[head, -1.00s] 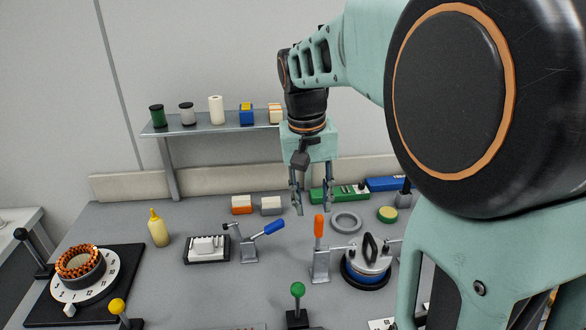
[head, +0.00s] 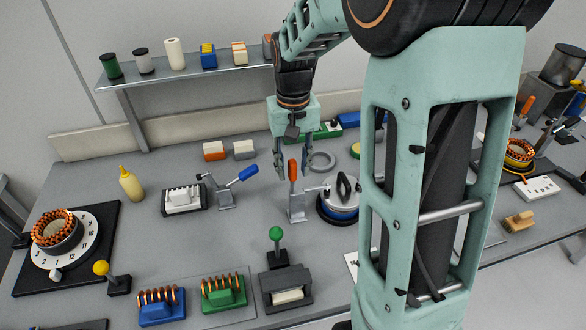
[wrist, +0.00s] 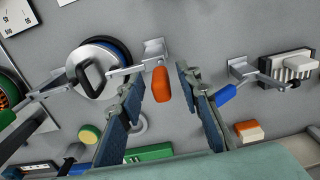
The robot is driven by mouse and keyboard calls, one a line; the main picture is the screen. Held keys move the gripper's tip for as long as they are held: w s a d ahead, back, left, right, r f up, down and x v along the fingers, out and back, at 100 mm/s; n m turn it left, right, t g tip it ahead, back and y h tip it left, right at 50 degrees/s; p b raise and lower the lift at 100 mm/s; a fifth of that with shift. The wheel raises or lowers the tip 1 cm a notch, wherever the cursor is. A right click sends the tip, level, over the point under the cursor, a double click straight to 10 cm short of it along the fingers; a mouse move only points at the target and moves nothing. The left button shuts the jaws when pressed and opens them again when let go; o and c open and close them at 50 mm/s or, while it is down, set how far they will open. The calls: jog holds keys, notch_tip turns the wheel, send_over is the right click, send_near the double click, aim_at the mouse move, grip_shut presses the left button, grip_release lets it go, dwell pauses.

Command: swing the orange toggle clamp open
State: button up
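The orange toggle clamp has an upright orange handle (head: 292,170) on a grey metal bracket (head: 297,207). Its arm reaches right toward the lid of the round stator housing (head: 341,197), which has a blue band and a black grip. My gripper (head: 293,176) points down over the clamp with its fingers apart. In the wrist view the orange handle (wrist: 160,85) shows between the two open fingers (wrist: 160,82), with gaps on both sides. I cannot tell how deep the handle sits between them.
A blue-handled clamp (head: 236,180) with a white block stands to the left. A green-knobbed post (head: 276,240) stands in front. A grey ring (head: 321,161) and a green box (head: 327,131) lie behind. Clear tabletop lies between the orange clamp and the blue one.

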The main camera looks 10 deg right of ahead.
jog(key=shift+f, duration=0.85)
jog(key=shift+c, duration=0.7)
grip_shut()
